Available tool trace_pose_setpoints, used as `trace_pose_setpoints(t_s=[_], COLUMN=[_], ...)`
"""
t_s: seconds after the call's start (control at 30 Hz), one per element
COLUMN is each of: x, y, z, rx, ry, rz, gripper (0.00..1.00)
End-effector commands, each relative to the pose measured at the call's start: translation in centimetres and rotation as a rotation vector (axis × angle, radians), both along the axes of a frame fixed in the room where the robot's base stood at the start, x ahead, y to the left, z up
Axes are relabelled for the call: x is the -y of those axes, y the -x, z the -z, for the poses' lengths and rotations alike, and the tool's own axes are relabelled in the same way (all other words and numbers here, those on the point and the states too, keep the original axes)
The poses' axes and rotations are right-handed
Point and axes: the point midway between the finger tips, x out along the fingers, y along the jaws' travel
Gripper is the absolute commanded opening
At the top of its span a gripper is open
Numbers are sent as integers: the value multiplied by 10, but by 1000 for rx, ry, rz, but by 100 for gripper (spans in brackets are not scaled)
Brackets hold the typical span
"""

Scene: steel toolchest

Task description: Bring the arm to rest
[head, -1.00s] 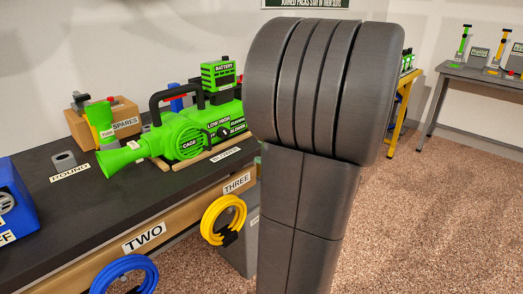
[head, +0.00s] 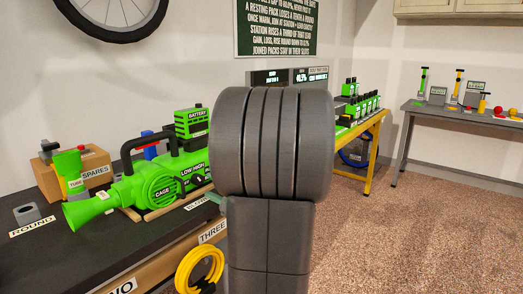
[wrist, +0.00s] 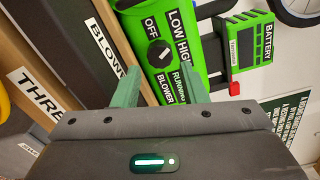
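My gripper (wrist: 160,84) shows in the wrist view with its two green fingers well apart and nothing between them. It faces the control side of the green blower (wrist: 172,52), which has a black dial (wrist: 159,53) beside the words OFF, LOW and HIGH. I cannot tell whether a fingertip touches the blower. In the head view the green blower (head: 150,185) lies on the dark bench, and my own grey arm link hides most of my gripper. A green battery (head: 191,122) stands on the blower's top, and it also shows in the wrist view (wrist: 252,40).
The dark bench (head: 115,245) carries a SPARES box (head: 95,168) and a ROUND holder (head: 27,213). A yellow hose coil (head: 200,270) hangs at its front. A yellow-legged table (head: 372,140) with green packs and a grey table (head: 440,112) stand behind. The floor at right is clear.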

Motion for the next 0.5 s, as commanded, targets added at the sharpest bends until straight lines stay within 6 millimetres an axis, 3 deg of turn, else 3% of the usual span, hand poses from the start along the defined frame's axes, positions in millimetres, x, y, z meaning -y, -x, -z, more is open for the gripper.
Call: trace_pose_setpoints(t_s=[0.2, 0.5], x=[-25, -34], y=[-18, -26], z=[1, 1], rx=[0, 0], ry=[0, 0], rz=[-3, 0], gripper=[39, 39])
